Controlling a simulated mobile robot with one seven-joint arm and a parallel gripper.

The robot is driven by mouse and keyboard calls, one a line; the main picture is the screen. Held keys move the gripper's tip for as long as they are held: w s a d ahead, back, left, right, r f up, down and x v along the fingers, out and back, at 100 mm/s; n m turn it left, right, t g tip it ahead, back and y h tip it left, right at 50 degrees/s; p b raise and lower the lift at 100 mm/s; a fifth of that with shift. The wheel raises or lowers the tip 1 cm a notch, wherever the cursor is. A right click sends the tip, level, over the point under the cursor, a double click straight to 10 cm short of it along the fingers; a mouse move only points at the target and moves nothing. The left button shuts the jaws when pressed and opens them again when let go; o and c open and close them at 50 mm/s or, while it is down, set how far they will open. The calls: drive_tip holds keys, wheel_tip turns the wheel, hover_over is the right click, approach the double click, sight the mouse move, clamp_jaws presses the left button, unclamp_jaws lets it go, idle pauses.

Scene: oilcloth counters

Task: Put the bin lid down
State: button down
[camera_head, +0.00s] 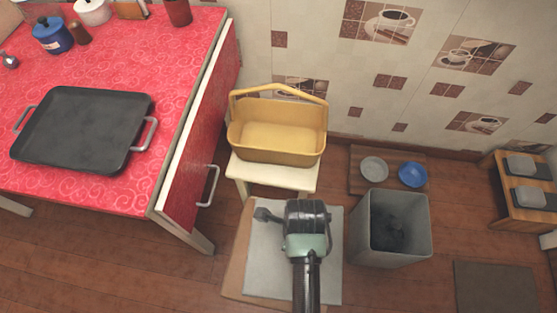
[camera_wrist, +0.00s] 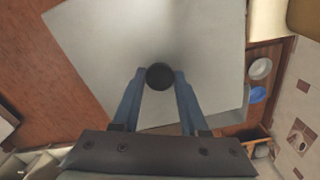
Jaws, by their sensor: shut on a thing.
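The bin lid (camera_head: 266,262) is a flat, light grey square plate with a round black knob. My gripper (camera_wrist: 158,88) is shut on the black knob (camera_wrist: 160,74), and the lid plate (camera_wrist: 110,40) spreads out beyond the fingers in the wrist view. In the head view my wrist hides the knob and fingertips. The lid is left of the open grey bin (camera_head: 391,254), over a brown mat or board (camera_head: 238,283) on the floor. I cannot tell whether the lid touches it. The bin stands upright, uncovered, with dark contents inside.
A yellow basket (camera_head: 278,155) stands on a cream stool (camera_head: 305,180) behind the lid. A red-topped counter (camera_head: 130,190) with a black tray (camera_head: 85,128) is at left. A grey bowl (camera_head: 374,168) and a blue bowl (camera_head: 412,174) sit behind the bin.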

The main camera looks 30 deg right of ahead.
drive_tip(key=shift+s+m, duration=0.1)
drive_tip(key=shift+m, duration=0.3)
wheel_tip(320, 180, down, 10)
drive_tip(key=b, duration=0.3)
drive_tip(key=shift+r, duration=0.1)
drive_tip(key=shift+b, duration=0.3)
drive_tip(key=shift+c, duration=2.2)
unclamp_jaws()
